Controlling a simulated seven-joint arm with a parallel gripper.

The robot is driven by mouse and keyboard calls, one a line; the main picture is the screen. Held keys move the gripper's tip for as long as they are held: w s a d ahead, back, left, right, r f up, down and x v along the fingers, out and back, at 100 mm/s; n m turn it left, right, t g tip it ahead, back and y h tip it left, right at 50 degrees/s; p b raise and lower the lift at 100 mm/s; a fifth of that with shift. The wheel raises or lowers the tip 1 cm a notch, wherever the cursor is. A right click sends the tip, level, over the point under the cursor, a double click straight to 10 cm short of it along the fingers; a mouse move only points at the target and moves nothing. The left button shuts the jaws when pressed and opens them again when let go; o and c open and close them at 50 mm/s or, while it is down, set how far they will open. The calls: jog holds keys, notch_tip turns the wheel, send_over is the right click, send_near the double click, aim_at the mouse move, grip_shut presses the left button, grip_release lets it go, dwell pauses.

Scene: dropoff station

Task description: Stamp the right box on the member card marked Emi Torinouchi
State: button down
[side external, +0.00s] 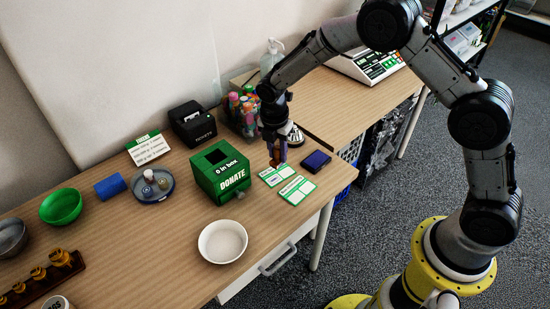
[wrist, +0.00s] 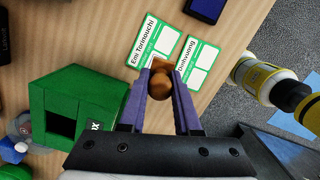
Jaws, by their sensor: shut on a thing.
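My gripper (side external: 277,150) is shut on a brown wooden stamp (wrist: 160,83), pointing down at the cards in the side view. In the wrist view the purple fingers of my gripper (wrist: 161,76) clasp it. The green and white Emi Torinouchi card (wrist: 150,28) lies flat, and the stamp overlaps its lower end in the picture. Whether the stamp touches the card is hidden. In the side view the Emi card (side external: 267,173) is just below the stamp. A dark blue ink pad (side external: 316,160) is to the right.
A green donation box (side external: 210,178) stands left of the cards, with a white bowl (side external: 222,242) in front. A holder of colourful markers (side external: 240,112) and a black printer (side external: 192,123) are behind. The table's front edge is close to the cards.

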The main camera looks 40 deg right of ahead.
jog(key=s+d+r+m, duration=0.1)
jog(key=s+d+r, duration=0.15)
jog(key=d, duration=1.15)
jog(key=shift+s+f, duration=0.15)
jog(key=shift+f, duration=1.5)
jog(key=shift+s+f, duration=0.15)
jog(key=shift+f, duration=1.5)
jog(key=shift+f, duration=0.55)
notch_tip(320, 180, up, 7)
jog(key=shift+m, duration=0.3)
send_near(288, 171)
jog(key=shift+w+d+f, duration=0.1)
jog(key=shift+d+f, duration=0.1)
jog(key=shift+f, duration=1.8)
